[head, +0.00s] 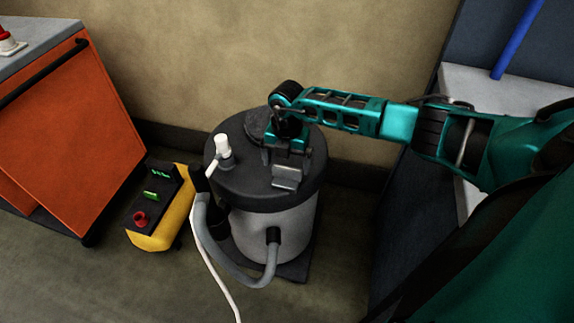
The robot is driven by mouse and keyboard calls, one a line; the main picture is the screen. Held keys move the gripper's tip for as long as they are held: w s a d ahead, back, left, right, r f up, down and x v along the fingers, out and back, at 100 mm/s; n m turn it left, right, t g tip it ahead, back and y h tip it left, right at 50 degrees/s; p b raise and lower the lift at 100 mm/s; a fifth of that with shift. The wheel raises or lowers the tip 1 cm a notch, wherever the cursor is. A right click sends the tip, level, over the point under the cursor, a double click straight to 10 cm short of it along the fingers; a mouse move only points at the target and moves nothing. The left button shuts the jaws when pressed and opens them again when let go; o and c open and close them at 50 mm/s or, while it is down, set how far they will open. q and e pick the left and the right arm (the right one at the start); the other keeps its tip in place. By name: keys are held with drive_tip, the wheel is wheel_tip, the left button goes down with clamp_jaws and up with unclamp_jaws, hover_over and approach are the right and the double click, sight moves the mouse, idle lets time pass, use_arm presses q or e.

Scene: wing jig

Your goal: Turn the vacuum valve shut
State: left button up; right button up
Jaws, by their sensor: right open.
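A grey drum-shaped vacuum (251,228) with a dark round lid (250,196) stands on the floor in the middle of the head view. A white upright fitting with a light lever at its foot (222,147) stands on the left part of the lid; it looks like the valve, but whether it is open or shut I cannot tell. My right gripper (286,178) is open and points down over the right part of the lid, to the right of the white fitting and apart from it. Whether it touches the lid is unclear. My left gripper is not in view.
A grey hose (240,277) loops from the drum's front. A pale cord (217,270) runs over the floor. A yellow and black box (158,230) with a red knob stands left of the drum. An orange cabinet (75,125) is at far left. The wall is close behind.

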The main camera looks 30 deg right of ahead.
sight(287, 168)
wheel_tip(287, 168, up, 10)
drive_tip(key=shift+p, duration=0.4)
drive_tip(key=shift+s, duration=0.1)
